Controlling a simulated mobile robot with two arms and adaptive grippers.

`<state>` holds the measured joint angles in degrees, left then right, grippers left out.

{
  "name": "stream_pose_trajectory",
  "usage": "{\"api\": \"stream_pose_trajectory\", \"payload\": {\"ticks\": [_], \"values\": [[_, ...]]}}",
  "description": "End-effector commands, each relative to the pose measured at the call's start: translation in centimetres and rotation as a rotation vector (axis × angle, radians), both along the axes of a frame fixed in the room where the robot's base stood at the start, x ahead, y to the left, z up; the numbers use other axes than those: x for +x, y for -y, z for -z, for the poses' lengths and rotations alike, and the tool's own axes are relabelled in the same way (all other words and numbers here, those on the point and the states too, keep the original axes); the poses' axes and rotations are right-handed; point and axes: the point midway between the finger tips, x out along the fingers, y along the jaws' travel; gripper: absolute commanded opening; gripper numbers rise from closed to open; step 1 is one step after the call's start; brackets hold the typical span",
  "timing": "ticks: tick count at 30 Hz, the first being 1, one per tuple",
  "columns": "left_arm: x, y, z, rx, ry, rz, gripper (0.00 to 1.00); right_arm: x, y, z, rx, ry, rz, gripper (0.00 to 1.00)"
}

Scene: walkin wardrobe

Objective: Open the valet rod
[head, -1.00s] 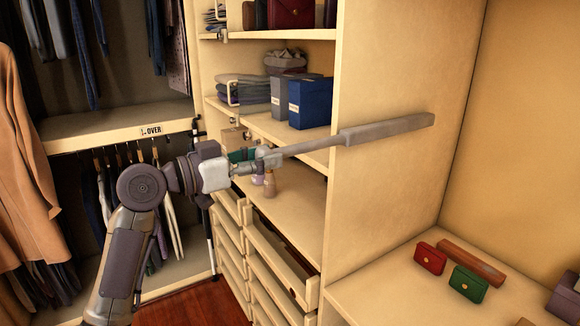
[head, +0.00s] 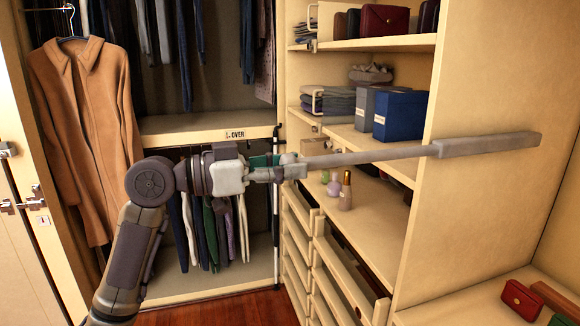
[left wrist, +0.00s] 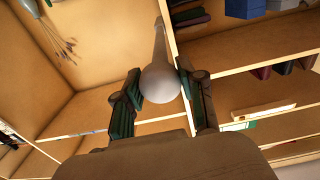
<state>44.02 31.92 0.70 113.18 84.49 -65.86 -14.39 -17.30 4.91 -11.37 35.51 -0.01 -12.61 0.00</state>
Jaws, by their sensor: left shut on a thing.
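The valet rod (head: 375,156) is a grey bar running from a thicker sleeve (head: 490,145) on the wardrobe's side panel. A long thin part of it sticks out of the sleeve to the left, nearly level. My left gripper (head: 292,168) is shut on the rod's free end. In the left wrist view, the rod's rounded grey end (left wrist: 160,83) sits between the two dark green-padded fingers, and the rod runs away behind it. My right gripper is not in view.
Shelves behind the rod hold a blue box (head: 400,115), folded clothes and small bottles (head: 345,192). Open-topped drawers (head: 345,275) stand below. A brown coat (head: 85,130) hangs at left. The space around the rod's free end looks clear.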

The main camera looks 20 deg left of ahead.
Motion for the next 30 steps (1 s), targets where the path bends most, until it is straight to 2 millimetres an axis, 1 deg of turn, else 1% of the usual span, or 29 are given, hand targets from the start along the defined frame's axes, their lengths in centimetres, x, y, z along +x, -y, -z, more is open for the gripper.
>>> {"api": "stream_pose_trajectory", "payload": {"ticks": [1, 5, 6, 11, 15, 17, 20, 30], "values": [[0.0, 0.0, -0.1, -0.001, 0.002, -0.001, 0.43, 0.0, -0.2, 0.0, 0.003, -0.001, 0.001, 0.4], [0.0, 0.0, -0.1, -0.001, 0.002, -0.001, 0.65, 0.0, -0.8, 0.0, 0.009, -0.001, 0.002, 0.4], [0.0, 0.0, -0.1, -0.001, 0.002, -0.001, 0.66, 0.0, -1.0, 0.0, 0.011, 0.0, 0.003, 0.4], [0.0, 0.0, -0.1, -0.002, 0.001, -0.001, 0.66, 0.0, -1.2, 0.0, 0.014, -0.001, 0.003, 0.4], [-0.1, -0.2, 0.0, -0.001, 0.001, -0.001, 0.66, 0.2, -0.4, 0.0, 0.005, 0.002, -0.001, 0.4], [-0.3, -0.5, 0.0, -0.001, 0.001, -0.003, 0.66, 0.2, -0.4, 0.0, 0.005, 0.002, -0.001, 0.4], [-1.0, -1.7, 0.1, 0.001, -0.001, -0.004, 0.66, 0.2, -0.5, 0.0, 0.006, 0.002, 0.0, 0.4], [-5.2, -7.4, 0.1, -0.001, -0.001, -0.005, 0.66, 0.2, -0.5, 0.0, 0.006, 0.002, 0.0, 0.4]]}}
